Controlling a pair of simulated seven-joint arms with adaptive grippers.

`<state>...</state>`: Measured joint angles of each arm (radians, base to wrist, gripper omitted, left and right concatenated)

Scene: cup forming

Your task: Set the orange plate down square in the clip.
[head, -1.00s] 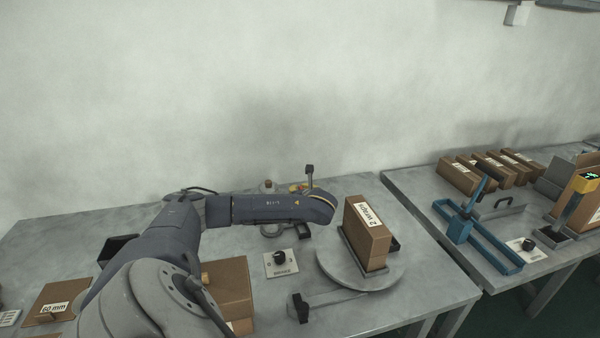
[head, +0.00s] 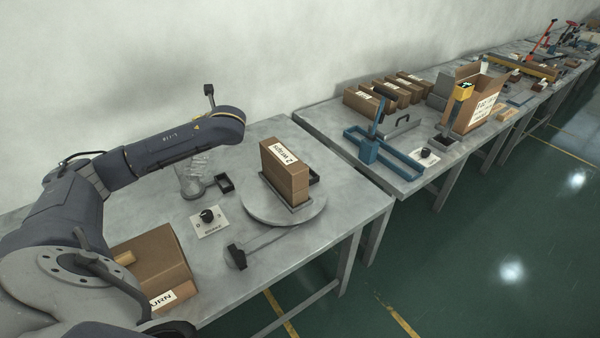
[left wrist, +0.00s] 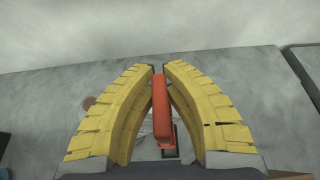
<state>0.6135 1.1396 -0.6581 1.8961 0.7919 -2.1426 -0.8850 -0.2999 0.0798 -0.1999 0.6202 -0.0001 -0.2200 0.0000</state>
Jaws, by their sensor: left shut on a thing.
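The orange plate (left wrist: 162,115) is seen edge-on in the left wrist view, standing upright between the yellow fingers. My left gripper (left wrist: 160,70) is shut on it, with the plate just under the fingertips. In the head view my left arm reaches in from the left, and its fingers and the plate are hidden. A dark frame (left wrist: 170,145) shows partly beyond the plate on the grey bench in the wrist view; I cannot tell whether it is the clip. A small black bracket (head: 223,184) lies on the bench beside a clear glass-like form (head: 190,178). My right gripper is not in view.
A brown box (head: 285,180) stands on a round turntable (head: 262,212). A brake knob plate (head: 209,222) and another carton (head: 155,265) are nearer. The second bench holds a blue fixture (head: 385,150) and several boxes. A gap separates the benches.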

